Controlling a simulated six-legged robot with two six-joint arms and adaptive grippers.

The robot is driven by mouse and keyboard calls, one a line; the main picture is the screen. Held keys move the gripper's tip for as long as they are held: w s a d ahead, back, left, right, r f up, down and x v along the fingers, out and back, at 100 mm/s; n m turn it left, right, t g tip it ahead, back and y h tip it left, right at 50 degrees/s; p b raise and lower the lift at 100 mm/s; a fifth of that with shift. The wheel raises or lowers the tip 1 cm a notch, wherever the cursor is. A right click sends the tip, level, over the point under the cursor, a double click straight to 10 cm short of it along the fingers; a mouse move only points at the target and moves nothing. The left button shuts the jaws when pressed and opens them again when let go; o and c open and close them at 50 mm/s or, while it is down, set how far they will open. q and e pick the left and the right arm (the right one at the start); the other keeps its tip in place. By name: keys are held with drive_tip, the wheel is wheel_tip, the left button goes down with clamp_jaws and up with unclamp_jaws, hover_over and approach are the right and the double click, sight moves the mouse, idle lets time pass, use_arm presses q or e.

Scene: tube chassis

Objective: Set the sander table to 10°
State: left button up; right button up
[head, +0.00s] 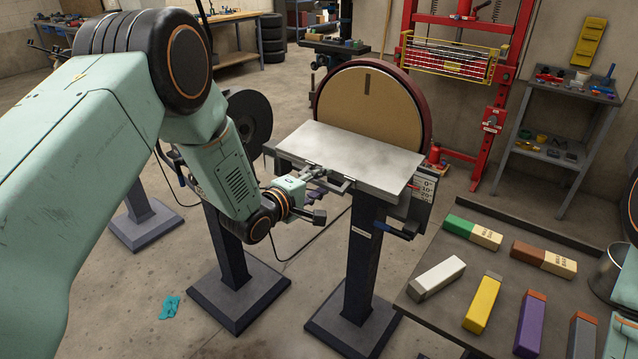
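The disc sander (368,105) has a round tan disc in a dark red housing on a dark pedestal. Its grey metal sander table (350,155) sits in front of the disc; I cannot read its exact tilt. A white angle scale (424,190) with 0°, 10° and 20° marks is at the table's right end; no pointer is clear. A blue-handled lever (394,231) is below the scale. My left gripper (328,198) is at the table's front left edge, its fingers apart; I see nothing held between them. Whether it touches the table is unclear. My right gripper is out of view.
A bench (490,260) at right holds several coloured bars, with a metal bucket (608,272) at its edge. A dark round wheel (249,117) on another pedestal stands left of the sander. A red press (490,100) is behind. A teal rag (170,307) lies on the floor.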

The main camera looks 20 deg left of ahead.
use_arm(q)
drive_tip(key=shift+d, duration=0.1)
drive_tip(key=v, duration=1.2)
idle(0.4)
